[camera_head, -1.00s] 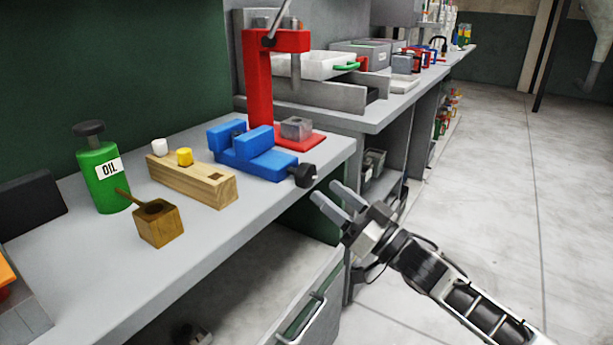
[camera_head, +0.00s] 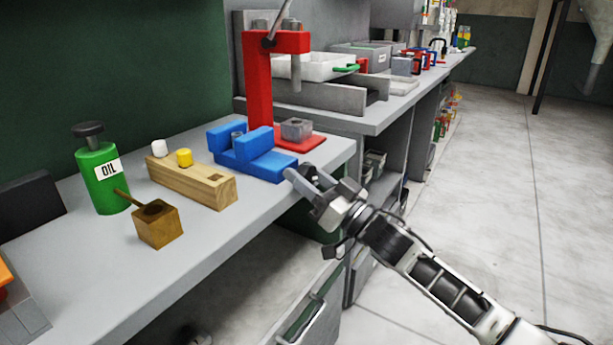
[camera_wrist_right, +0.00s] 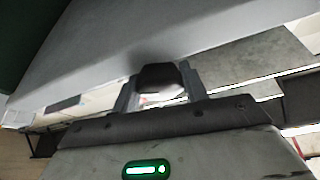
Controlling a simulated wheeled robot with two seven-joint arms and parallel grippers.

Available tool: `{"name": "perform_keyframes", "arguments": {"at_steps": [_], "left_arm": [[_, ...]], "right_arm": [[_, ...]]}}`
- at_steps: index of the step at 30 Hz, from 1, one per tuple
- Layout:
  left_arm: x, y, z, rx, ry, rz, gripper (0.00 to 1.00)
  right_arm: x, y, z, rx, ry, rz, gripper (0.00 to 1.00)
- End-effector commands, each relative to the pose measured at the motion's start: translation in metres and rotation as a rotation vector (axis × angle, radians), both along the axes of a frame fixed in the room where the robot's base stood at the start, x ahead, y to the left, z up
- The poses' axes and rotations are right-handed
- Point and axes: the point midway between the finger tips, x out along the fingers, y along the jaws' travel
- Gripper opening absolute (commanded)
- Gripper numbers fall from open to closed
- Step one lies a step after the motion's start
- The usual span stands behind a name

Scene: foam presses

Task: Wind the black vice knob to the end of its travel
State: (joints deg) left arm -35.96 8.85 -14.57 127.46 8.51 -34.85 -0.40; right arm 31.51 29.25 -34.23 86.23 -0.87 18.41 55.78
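The blue vice (camera_head: 258,158) stands on the workbench near its right edge. Its black knob shows in the right wrist view (camera_wrist_right: 160,77), between the two fingers of my right gripper (camera_wrist_right: 161,86). In the head view the knob is hidden behind my right gripper (camera_head: 308,181), which is at the vice's front right end. The fingers are apart, one on each side of the knob; I see no clear grip on it. My left gripper is out of view.
A red press (camera_head: 258,85) stands behind the vice, with a grey block (camera_head: 296,128) on its base. A wooden block (camera_head: 192,181), a green oil can (camera_head: 102,178) and a small wooden pot (camera_head: 159,227) stand to the left. The floor at right is clear.

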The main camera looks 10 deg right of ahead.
Motion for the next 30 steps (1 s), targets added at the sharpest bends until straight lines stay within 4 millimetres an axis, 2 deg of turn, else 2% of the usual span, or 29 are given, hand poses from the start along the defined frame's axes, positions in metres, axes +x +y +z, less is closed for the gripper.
{"name": "perform_keyframes", "arguments": {"at_steps": [9, 17, 18, 30], "left_arm": [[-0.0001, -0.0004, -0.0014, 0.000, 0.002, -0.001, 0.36], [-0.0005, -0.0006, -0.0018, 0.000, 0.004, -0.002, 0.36], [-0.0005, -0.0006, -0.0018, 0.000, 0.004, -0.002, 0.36], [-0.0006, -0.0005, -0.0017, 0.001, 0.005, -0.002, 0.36]], "right_arm": [[0.0002, -0.0004, 0.0001, -0.259, -0.255, 0.000, 0.21], [-0.0003, -0.0001, -0.0003, -0.266, -0.264, 0.000, 0.21], [-0.0004, -0.0001, -0.0004, -0.265, -0.263, 0.000, 0.52], [-0.0044, -0.0060, -0.0040, -0.264, -0.259, -0.001, 0.52]]}}
